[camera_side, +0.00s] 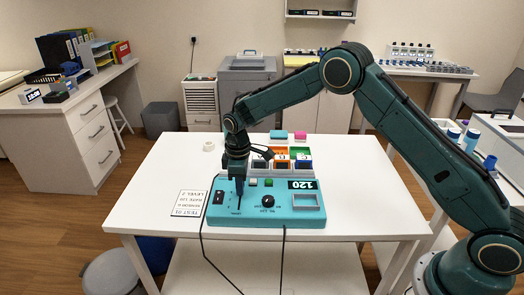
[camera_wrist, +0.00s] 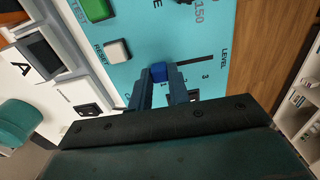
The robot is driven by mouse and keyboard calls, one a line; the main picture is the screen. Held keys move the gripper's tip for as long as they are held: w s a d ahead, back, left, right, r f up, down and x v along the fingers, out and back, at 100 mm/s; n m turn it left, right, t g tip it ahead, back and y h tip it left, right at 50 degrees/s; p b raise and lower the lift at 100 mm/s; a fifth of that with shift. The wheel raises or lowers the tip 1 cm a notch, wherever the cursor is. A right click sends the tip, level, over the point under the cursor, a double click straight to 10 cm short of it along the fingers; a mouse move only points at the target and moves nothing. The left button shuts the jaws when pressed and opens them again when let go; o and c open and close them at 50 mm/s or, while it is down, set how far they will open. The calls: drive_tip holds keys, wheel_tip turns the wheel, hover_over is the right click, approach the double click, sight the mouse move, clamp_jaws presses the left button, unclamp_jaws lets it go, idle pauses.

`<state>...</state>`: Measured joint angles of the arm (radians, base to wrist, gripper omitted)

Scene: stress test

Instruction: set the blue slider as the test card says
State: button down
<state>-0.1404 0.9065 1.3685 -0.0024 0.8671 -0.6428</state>
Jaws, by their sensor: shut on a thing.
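The teal test device (camera_side: 265,217) lies on the white table. My gripper (camera_side: 239,190) points down over its left part. In the wrist view the blue slider (camera_wrist: 159,72) sits between my two fingertips (camera_wrist: 160,78), which are shut on it. The slider is by the mark 1; its dark slot (camera_wrist: 200,57) runs on toward the mark 3 and the word LEVEL. A finger covers part of the scale between them. The test card (camera_side: 188,204) lies left of the device; its small last line appears to read LEVEL 2.
The device also has a black knob (camera_side: 268,201), a display showing 120 (camera_side: 303,185), a rocker switch (camera_side: 218,197) and a green button (camera_side: 268,182). Coloured bins (camera_side: 300,154) stand behind it. Black cables (camera_side: 284,250) hang over the front edge. The table's right side is clear.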

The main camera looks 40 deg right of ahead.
drive_tip(key=shift+s+a, duration=1.05)
drive_tip(key=c, duration=1.3)
unclamp_jaws()
drive_tip(key=shift+r, duration=0.2)
drive_tip(key=shift+r, duration=6.75)
